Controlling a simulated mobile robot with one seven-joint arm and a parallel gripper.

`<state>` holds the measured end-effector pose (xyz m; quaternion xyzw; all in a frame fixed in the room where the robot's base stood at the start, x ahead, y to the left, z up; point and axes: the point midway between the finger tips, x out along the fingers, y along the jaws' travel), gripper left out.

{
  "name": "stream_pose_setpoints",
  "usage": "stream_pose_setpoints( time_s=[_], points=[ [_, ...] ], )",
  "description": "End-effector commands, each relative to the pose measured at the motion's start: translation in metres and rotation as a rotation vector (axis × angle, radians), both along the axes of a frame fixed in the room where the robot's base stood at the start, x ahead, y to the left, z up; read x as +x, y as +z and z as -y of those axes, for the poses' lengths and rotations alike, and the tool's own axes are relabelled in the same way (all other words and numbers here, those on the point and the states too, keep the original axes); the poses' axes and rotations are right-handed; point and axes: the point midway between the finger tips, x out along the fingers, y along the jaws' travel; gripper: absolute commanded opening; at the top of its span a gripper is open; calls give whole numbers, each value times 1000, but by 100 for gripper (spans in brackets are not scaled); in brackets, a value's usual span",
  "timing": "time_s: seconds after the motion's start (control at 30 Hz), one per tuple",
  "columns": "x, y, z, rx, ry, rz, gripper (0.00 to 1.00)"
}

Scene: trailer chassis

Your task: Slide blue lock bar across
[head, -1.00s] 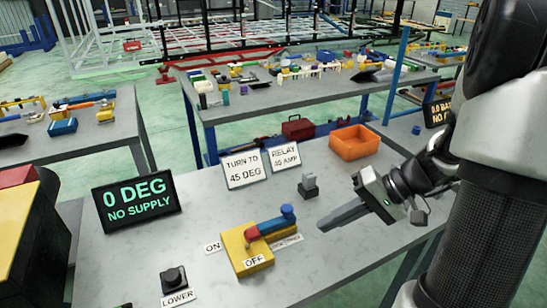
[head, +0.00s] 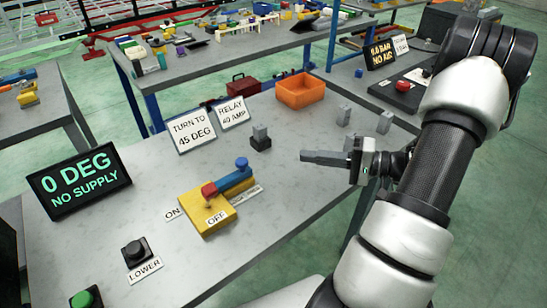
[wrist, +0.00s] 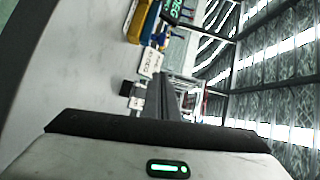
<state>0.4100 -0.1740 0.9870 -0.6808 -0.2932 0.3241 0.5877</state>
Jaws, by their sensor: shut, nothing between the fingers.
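A yellow block (head: 207,216) lies on the near grey bench, between ON and OFF labels. A blue bar (head: 233,180) with a round blue knob at its far right end lies across its top. A red piece (head: 209,190) sits at the bar's near left end. My gripper (head: 304,156) is shut and empty, to the right of the block and clear of it, with its fingers pointing left. In the wrist view my shut fingers (wrist: 166,98) reach up the middle, and a yellow shape (wrist: 143,22) shows beyond them at the top.
The bench carries a sign reading 0 DEG NO SUPPLY (head: 80,182), a LOWER button (head: 135,251), a green button (head: 86,298), two white signs and an orange bin (head: 300,91). Bench top between gripper and yellow block is mostly clear.

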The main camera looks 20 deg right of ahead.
Motion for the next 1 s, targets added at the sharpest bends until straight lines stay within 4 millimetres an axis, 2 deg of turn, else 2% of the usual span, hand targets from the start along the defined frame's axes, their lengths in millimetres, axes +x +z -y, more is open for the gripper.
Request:
stream_pose_setpoints(
  time_s=[0.17, 0.53, 0.73, 1.0],
  points=[
    [13, -2, -19, 2, 5, -2, 0],
    [61, -9, -80, 2, 6, -2, 0],
    [56, -13, -106, 2, 3, -3, 0],
    [55, -15, -116, -1, 1, -2, 0]
  ],
)
